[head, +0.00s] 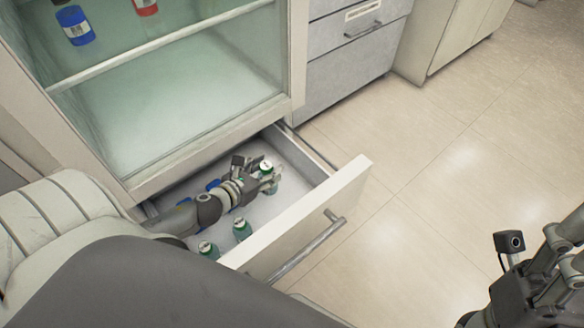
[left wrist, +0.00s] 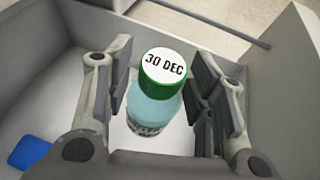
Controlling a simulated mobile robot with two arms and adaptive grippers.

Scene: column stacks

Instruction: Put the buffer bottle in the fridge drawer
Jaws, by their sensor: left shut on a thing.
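The fridge drawer (head: 322,207) is pulled open below the glass-fronted fridge. A bottle with a green rim and white cap top (head: 266,166) stands in the drawer's far right part in the head view. In the left wrist view this bottle (left wrist: 160,92) is upright, pale teal, and its cap reads "30 DEC". My left gripper (head: 266,181) reaches down into the drawer and is shut on this bottle, with one finger on each side of it. My right gripper (head: 566,246) is at the lower right, over the floor and cut off by the frame edge; its fingertips are not clear.
Two more green-capped bottles, one nearer the middle (head: 241,229) and one farther left (head: 208,249), stand in the drawer near its front. Blue items (head: 184,201) lie behind my left arm. A bar handle (head: 308,246) sticks out from the drawer front. The floor (head: 430,200) on the right is clear.

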